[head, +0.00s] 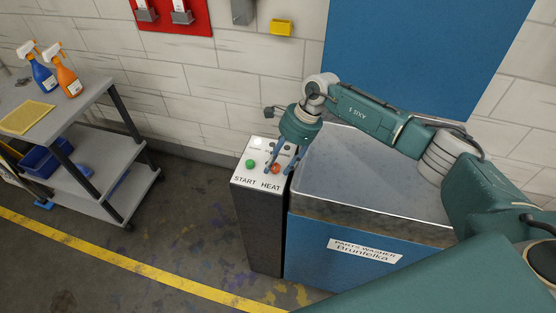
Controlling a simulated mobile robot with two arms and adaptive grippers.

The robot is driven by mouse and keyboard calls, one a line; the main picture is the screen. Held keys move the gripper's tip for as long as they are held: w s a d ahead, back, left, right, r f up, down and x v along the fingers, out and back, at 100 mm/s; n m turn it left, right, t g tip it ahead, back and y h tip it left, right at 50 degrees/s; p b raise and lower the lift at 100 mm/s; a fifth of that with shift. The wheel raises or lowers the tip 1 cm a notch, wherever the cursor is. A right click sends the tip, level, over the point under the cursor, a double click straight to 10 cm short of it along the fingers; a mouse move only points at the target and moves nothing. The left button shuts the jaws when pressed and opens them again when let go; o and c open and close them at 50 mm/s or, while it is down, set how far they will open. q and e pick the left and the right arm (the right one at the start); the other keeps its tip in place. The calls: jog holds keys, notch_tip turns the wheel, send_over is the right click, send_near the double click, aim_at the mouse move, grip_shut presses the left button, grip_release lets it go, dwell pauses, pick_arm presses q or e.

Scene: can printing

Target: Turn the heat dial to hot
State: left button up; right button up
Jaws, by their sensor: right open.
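The heat dial is a small red-orange knob (276,168) above the word HEAT on the light top of a dark control pedestal (258,225). A green start button (250,163) sits to its left above the word START. My right gripper (278,164) points down over the panel with its blue fingers apart, around or just above the dial. I cannot tell whether the fingers touch it. The gripper and wrist hide part of the panel, and the dial's setting is too small to read. My left gripper is not in view.
A blue parts washer (320,262) with a grey lid (375,178) stands right of the pedestal, under my right arm. A grey cart (75,105) with an orange spray bottle (68,75) is at left. The floor between is clear.

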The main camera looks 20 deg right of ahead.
jog(key=shift+c, duration=0.8)
jog(key=c, duration=0.4)
grip_shut()
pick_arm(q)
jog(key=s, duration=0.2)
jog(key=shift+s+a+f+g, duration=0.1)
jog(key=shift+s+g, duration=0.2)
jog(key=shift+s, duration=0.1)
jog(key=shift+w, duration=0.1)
